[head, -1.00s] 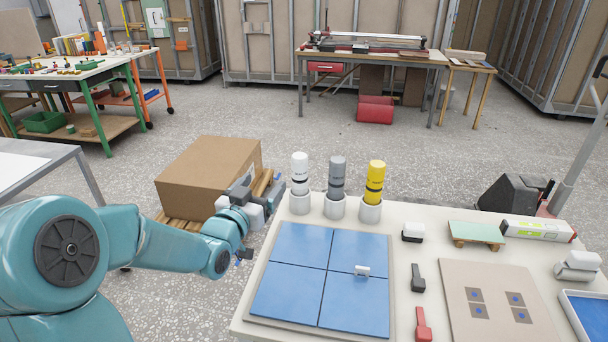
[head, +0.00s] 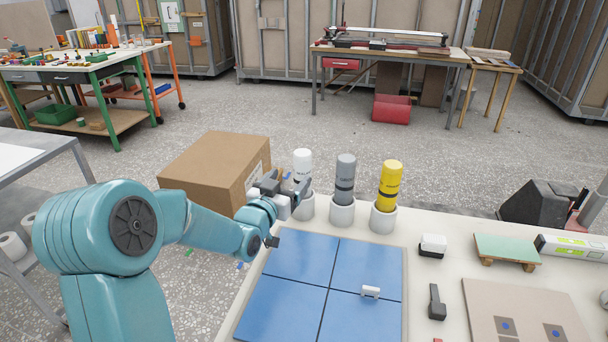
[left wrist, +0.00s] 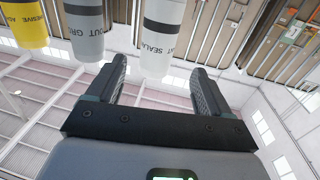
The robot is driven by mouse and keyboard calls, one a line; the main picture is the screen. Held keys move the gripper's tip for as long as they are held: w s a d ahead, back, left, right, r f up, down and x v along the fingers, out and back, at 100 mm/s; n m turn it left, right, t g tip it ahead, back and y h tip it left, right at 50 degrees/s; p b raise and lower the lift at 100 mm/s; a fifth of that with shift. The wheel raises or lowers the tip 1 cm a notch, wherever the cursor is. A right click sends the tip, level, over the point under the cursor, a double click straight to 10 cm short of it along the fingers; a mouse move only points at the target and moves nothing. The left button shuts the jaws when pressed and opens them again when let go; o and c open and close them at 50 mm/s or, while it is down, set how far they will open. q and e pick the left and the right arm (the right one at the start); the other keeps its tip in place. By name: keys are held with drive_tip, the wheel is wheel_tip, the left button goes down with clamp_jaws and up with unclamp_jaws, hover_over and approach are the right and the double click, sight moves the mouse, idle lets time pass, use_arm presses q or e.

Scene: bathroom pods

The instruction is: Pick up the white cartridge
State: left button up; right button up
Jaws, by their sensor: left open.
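The white cartridge (head: 302,163) stands upright in a pale round holder (head: 302,207) at the back left of the worktable. My left gripper (head: 288,185) is open and level with the cartridge's lower part, just to its left in the head view. In the left wrist view the white cartridge (left wrist: 160,40) appears upside down, lined up between the two spread fingers (left wrist: 158,82). I cannot tell whether its body is between the fingertips or just beyond them. No contact shows. My gripper hides part of the cartridge's lower side. My right gripper is not in view.
A grey cartridge (head: 345,175) and a yellow cartridge (head: 390,182) stand in holders to the right, close by. Blue tiles (head: 290,300) with a small white-handled piece (head: 370,291) lie in front. A cardboard box (head: 205,172) is behind my left arm.

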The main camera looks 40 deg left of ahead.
sight(297, 168)
use_arm(q)
drive_tip(key=x, duration=0.3)
drive_tip(key=shift+w+r, duration=0.1)
drive_tip(key=shift+w, duration=0.1)
drive_tip(key=shift+w+a+r+p, duration=0.1)
drive_tip(key=shift+w+a+p, duration=0.05)
drive_tip(key=shift+w+p, duration=0.15)
drive_tip(key=x, duration=0.1)
drive_tip(key=p+x, duration=0.1)
drive_tip(key=x, duration=0.3)
drive_tip(key=shift+w+f+p, duration=0.15)
drive_tip(key=shift+f+p, duration=0.2)
drive_tip(key=shift+f, duration=0.05)
drive_tip(key=shift+w+f, duration=0.1)
drive_tip(key=shift+w, duration=0.2)
drive_tip(key=c, duration=1.3)
